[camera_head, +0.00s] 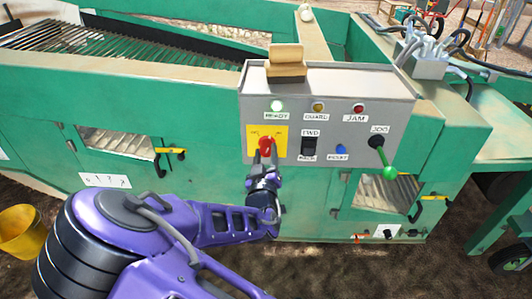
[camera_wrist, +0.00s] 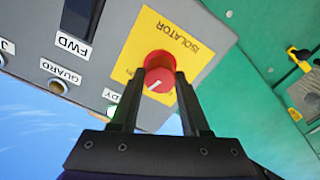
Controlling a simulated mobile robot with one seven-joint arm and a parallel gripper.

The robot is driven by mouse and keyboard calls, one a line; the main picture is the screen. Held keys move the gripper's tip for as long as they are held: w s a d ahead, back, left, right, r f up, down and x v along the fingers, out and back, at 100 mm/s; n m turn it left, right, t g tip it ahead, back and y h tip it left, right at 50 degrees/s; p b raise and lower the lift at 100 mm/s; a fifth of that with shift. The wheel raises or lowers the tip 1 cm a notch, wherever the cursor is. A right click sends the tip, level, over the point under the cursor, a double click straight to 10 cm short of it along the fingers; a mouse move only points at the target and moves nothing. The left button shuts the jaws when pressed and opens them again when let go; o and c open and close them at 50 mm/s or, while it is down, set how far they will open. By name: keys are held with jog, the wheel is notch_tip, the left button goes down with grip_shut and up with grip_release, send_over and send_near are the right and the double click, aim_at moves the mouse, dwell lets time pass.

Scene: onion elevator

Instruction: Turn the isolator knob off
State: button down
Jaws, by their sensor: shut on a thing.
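The isolator knob (camera_head: 265,146) is red and sits on a yellow plate (camera_head: 281,133) at the left of the grey control panel (camera_head: 360,100). In the wrist view the knob (camera_wrist: 159,72) shows a white pointer line on its face, and the yellow plate (camera_wrist: 196,28) reads ISOLATOR. My gripper (camera_head: 265,155) reaches up to the knob from below. In the wrist view its two fingers (camera_wrist: 156,95) stand on either side of the knob and are shut on it. The fingers hide parts of the knob's sides and the plate's lower markings.
The panel also carries a lit READY lamp (camera_head: 277,106), a GUARD lamp (camera_head: 318,107), a JAM lamp (camera_head: 358,109), a black FWD rocker switch (camera_head: 309,146), a blue button (camera_head: 340,149) and a green-tipped lever (camera_head: 389,172). A wooden block (camera_head: 286,62) is on top. A yellow bucket (camera_head: 22,232) stands at left.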

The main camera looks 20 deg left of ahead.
jog(key=n+p, duration=0.1)
jog(key=n, duration=0.5)
jog(key=n+p, duration=0.1)
jog(key=n, duration=0.5)
jog(key=shift+n, duration=0.3)
jog(key=shift+f, duration=0.1)
dwell(0.3)
jog(key=shift+c, duration=1.9)
grip_release()
jog(key=shift+s, duration=0.1)
